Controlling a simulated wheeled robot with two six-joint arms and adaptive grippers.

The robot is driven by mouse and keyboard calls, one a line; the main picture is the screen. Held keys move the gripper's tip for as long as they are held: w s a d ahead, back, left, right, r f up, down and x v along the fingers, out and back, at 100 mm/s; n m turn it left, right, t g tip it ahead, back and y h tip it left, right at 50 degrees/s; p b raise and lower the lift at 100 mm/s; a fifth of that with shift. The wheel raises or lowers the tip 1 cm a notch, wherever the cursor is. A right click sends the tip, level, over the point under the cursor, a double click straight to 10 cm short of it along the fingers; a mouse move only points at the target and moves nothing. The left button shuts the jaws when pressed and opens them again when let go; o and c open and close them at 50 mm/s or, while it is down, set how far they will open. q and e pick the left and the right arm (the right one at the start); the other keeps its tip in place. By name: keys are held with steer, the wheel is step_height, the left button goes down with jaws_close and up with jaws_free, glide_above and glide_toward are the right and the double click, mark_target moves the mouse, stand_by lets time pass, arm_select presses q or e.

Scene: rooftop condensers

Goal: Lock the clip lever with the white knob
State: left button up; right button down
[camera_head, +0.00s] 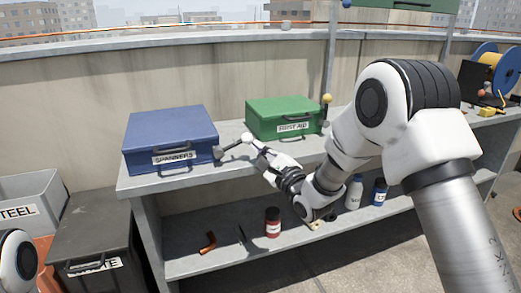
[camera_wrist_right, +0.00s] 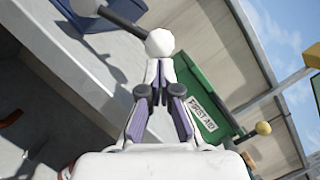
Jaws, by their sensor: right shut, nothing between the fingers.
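The clip lever (camera_head: 233,146) with the white knob (camera_head: 246,138) sits on the upper shelf at the right side of the blue SPANNERS box (camera_head: 172,139). It is a dark bar leaning up to the right, with the round knob at its end. My right gripper (camera_head: 259,148) is shut and empty, its tips right beside the knob. In the right wrist view the white knob (camera_wrist_right: 160,42) is just beyond the shut fingertips (camera_wrist_right: 160,66); I cannot tell whether they touch. The lever bar (camera_wrist_right: 117,19) runs up-left there. My left gripper is out of view.
A green FIRST AID box (camera_head: 284,117) stands behind my right gripper, with a yellow knob (camera_head: 327,98) at its right side. The lower shelf holds a red can (camera_head: 272,222) and bottles. Grey bins stand at the left. The shelf front (camera_head: 185,181) is clear.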

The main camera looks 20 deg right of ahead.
steer(key=shift+r+n+p, duration=0.3)
